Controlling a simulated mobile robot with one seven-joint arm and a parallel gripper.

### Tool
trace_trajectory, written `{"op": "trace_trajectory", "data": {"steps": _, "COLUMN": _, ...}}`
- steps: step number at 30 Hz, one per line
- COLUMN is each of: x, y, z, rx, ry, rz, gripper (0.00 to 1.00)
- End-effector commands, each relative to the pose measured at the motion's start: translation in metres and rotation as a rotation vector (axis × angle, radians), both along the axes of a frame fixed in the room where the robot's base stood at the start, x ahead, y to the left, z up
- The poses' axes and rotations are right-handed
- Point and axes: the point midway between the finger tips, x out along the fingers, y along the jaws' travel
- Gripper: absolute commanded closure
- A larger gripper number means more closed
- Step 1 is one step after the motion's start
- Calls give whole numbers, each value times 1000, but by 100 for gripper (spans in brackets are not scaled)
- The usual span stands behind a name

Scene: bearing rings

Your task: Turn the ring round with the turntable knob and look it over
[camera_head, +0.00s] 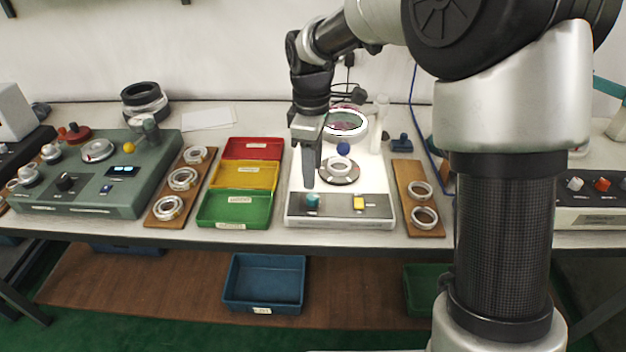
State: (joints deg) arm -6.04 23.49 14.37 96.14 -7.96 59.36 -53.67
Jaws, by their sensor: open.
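A white inspection box (297,208) stands mid-bench with a dark round turntable (352,176) on its top. A metal ring (341,168) lies on the turntable. A blue ball knob (343,148) shows at the ring's far side. My gripper (309,186) points down over the left part of the box, left of the ring and apart from the blue knob in the picture. Its jaws are open and seen nearly edge-on, with nothing visible between them. A teal knob (312,200) and a yellow switch (359,203) are on the front panel.
A lit magnifier (345,122) stands behind the turntable. Red (252,148), yellow (246,174) and green (234,208) trays lie left. Wooden boards with rings stand at left (163,207) and right (407,176). A green tester (130,185) is farther left. My arm covers the right side.

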Motion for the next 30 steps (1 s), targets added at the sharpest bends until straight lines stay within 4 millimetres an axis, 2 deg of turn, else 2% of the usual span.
{"op": "trace_trajectory", "data": {"steps": 1, "x": 0, "y": 0, "z": 17, "rx": 1, "ry": -3, "rz": -1, "gripper": 59}}
{"op": "trace_trajectory", "data": {"steps": 6, "x": -1, "y": 0, "z": 56, "rx": 0, "ry": -3, "rz": 0, "gripper": 59}}
{"op": "trace_trajectory", "data": {"steps": 12, "x": -3, "y": 0, "z": 86, "rx": 0, "ry": -1, "rz": 0, "gripper": 59}}
{"op": "trace_trajectory", "data": {"steps": 17, "x": -3, "y": 0, "z": 95, "rx": 0, "ry": 0, "rz": 0, "gripper": 59}}
{"op": "trace_trajectory", "data": {"steps": 26, "x": -4, "y": 0, "z": 96, "rx": -1, "ry": 0, "rz": 0, "gripper": 59}}
{"op": "trace_trajectory", "data": {"steps": 30, "x": -11, "y": -7, "z": 104, "rx": -3, "ry": -18, "rz": -42, "gripper": 59}}
